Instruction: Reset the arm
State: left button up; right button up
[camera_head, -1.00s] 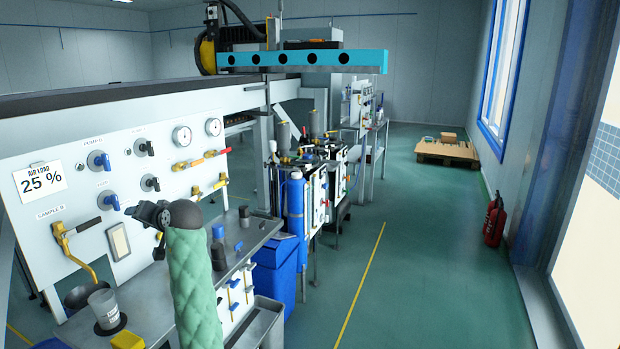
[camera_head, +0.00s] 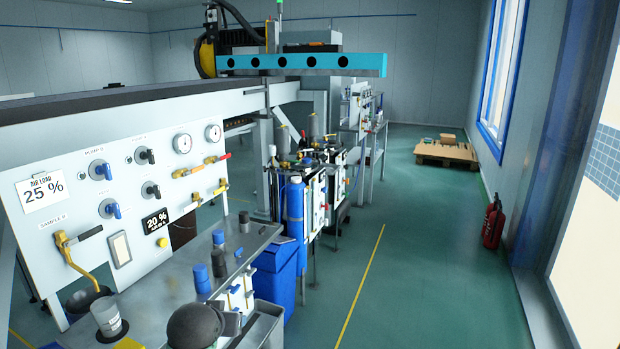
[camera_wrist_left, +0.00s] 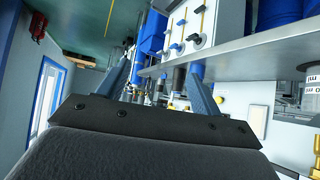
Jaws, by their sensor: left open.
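My left arm shows at the bottom of the head view as a dark grey rounded wrist part (camera_head: 195,326), low in front of the bench edge. Its fingers are hard to make out there. In the left wrist view my left gripper (camera_wrist_left: 160,66) has two dark fingers spread apart, with nothing held between them. The white panel (camera_head: 80,190) with knobs, gauges and valves stands to the left, apart from the gripper. My right gripper is not in view.
A steel bench top (camera_head: 165,285) carries a clear beaker (camera_head: 107,318) and blue-capped bottles (camera_head: 202,280). A blue bin (camera_head: 275,272) and blue cylinder (camera_head: 295,213) stand beyond.

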pick_arm(q)
jog(key=s+d+f+g+p, duration=0.1)
jog(key=s+d+f+g, duration=0.1)
jog(key=s+f, duration=0.5)
jog(key=s+d+f+m+g+h+p, duration=0.1)
jog(key=s+f, duration=0.7)
jog(key=s, duration=0.8)
jog(key=s+d+f+m+g+p, duration=0.1)
jog(key=s+d+f+g, duration=0.2)
jog(key=s+f, duration=0.4)
jog(key=s+g, duration=0.1)
jog(key=s, duration=0.4)
jog(key=shift+s+f+g+h+p, duration=0.25)
jog(key=shift+s+g+h+p, duration=0.05)
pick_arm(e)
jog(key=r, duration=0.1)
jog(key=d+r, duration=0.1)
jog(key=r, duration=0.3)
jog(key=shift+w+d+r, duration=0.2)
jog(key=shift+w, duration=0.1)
